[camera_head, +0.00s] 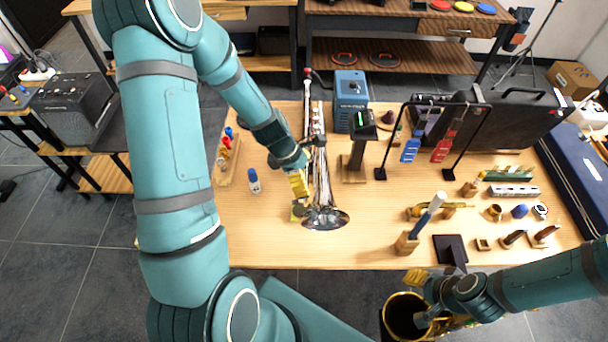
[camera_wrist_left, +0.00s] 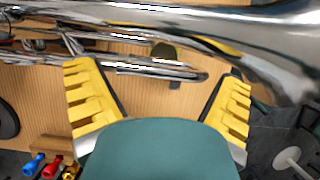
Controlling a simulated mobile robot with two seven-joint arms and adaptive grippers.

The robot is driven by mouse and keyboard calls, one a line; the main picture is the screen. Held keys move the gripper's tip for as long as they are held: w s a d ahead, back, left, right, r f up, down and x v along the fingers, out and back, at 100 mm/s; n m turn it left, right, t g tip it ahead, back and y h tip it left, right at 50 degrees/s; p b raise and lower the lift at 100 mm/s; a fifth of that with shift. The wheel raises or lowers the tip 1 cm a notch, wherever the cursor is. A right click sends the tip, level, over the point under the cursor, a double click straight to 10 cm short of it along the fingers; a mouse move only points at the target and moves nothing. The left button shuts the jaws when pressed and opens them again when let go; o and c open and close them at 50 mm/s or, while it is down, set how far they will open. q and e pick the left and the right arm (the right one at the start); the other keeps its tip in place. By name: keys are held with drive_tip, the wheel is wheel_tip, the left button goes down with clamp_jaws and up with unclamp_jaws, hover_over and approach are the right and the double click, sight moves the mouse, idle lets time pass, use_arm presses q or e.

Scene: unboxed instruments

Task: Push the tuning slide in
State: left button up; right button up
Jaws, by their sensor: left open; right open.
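A silver trumpet (camera_head: 319,185) lies lengthwise on the wooden table, its bell (camera_head: 326,217) toward the front edge. In the left wrist view the trumpet (camera_wrist_left: 190,20) spans the top, its bell flare at the right. A rounded silver tube bend, which looks like the tuning slide (camera_wrist_left: 150,68), lies between the finger pads. My left gripper (camera_head: 299,190) is open beside the trumpet's left side near the bell; in its wrist view the yellow fingers (camera_wrist_left: 158,78) stand wide apart. Contact cannot be told. My right gripper (camera_head: 423,297) is open beyond the table's front edge, beside a gold bell-shaped thing (camera_head: 388,308).
A small bottle with a blue cap (camera_head: 254,182) and a wooden rack (camera_head: 229,160) stand left of the trumpet. A dark stand (camera_head: 357,155) and blue box (camera_head: 350,95) are to its right. The front left table is mostly bare.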

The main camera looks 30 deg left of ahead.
use_arm(q)
drive_tip(key=c, duration=1)
drive_tip(key=shift+s, duration=0.2)
clamp_jaws()
drive_tip(key=shift+w+a, duration=0.25)
drive_tip(key=shift+w, duration=0.25)
drive_tip(key=o, duration=1.3)
unclamp_jaws()
drive_tip(key=shift+w+a, duration=0.1)
drive_tip(key=shift+w, duration=0.15)
drive_tip(key=shift+w+f, duration=0.15)
drive_tip(key=shift+w, duration=0.05)
drive_tip(key=shift+s+r, duration=0.15)
drive_tip(key=shift+r, duration=0.15)
drive_tip(key=v, duration=1.1)
drive_tip(key=shift+a+r, duration=0.1)
drive_tip(key=shift+r, duration=0.15)
